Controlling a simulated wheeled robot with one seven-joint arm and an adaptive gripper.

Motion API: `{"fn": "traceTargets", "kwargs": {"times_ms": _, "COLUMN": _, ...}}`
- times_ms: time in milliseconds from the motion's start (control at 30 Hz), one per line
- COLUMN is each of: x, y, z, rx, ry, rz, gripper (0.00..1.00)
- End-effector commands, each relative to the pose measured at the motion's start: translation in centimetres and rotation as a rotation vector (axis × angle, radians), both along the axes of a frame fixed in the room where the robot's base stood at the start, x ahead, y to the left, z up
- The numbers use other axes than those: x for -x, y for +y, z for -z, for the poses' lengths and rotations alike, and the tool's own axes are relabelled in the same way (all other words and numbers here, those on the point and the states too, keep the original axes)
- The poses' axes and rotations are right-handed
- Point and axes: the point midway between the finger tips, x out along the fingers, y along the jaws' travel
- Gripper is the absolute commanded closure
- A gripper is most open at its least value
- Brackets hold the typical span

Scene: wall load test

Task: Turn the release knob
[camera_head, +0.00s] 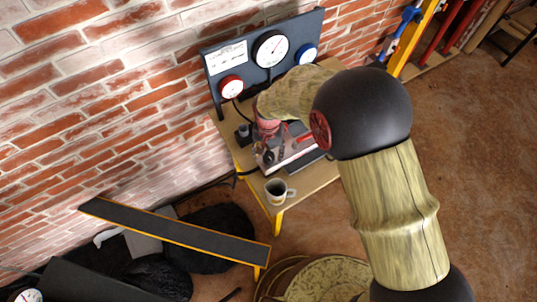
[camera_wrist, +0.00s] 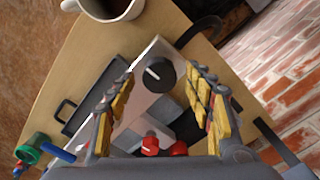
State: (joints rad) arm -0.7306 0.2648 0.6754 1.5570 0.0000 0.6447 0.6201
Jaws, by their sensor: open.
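A black round knob (camera_wrist: 158,75) with a white pointer line sits on a pale box-shaped device (camera_wrist: 140,103) in the wrist view. Red knobs (camera_wrist: 150,146) also show on the device, closer to the gripper base; no label tells which is the release knob. My gripper (camera_wrist: 160,80) is open and empty, with its yellow-padded fingers on either side of the black knob in the picture. Whether the fingers are level with the knob or above it, I cannot tell. In the head view the device (camera_head: 296,157) is on the table, partly hidden by my arm.
A mug (camera_head: 277,191) stands at the table's (camera_head: 307,183) front edge; the wrist view also shows it (camera_wrist: 108,10). Behind is a dark gauge panel (camera_head: 240,62) against the brick wall. A dark ramp-like plank (camera_head: 175,231) with yellow edges lies left of the table.

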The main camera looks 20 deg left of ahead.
Motion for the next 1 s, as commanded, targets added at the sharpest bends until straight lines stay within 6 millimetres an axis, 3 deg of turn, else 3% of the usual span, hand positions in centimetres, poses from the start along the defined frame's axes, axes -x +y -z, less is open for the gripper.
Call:
{"fn": "traceTargets", "kwargs": {"times_ms": 133, "x": 0.00, "y": -0.02, "z": 0.99, "rx": 0.000, "ry": 0.000, "rz": 0.000, "gripper": 0.48}}
{"fn": "traceTargets", "kwargs": {"times_ms": 400, "x": -0.02, "y": -0.01, "z": 1.08, "rx": 0.000, "ry": -0.001, "rz": 0.000, "gripper": 0.48}}
{"fn": "traceTargets", "kwargs": {"times_ms": 1000, "x": -0.01, "y": 0.00, "z": 1.06, "rx": 0.000, "ry": 0.000, "rz": 0.000, "gripper": 0.81}}
